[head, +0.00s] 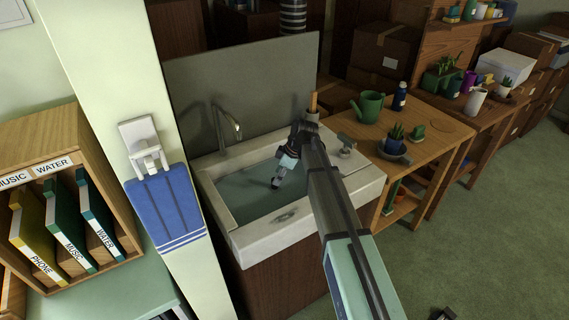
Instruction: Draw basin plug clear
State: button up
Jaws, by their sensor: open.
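The white basin (256,240) holds greyish-green water (248,190). My arm reaches over its right side, and my gripper (276,184) points down into the basin near the water's middle. Its jaws are open, though the fingertips are small and dark here. I cannot make out the basin plug; it may be under the water or behind my gripper. Whether the fingertips touch the water or anything in it is unclear.
A curved tap (222,128) stands at the basin's back left. A grey fitting (346,141) is on the right rim. A blue towel (166,208) hangs left. Right is a wooden table (440,140) with a green watering can (369,106) and a potted plant (394,140).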

jog(key=shift+p+x, duration=0.35)
jog(key=shift+x, duration=2.05)
jog(key=shift+c, duration=0.3)
grip_shut()
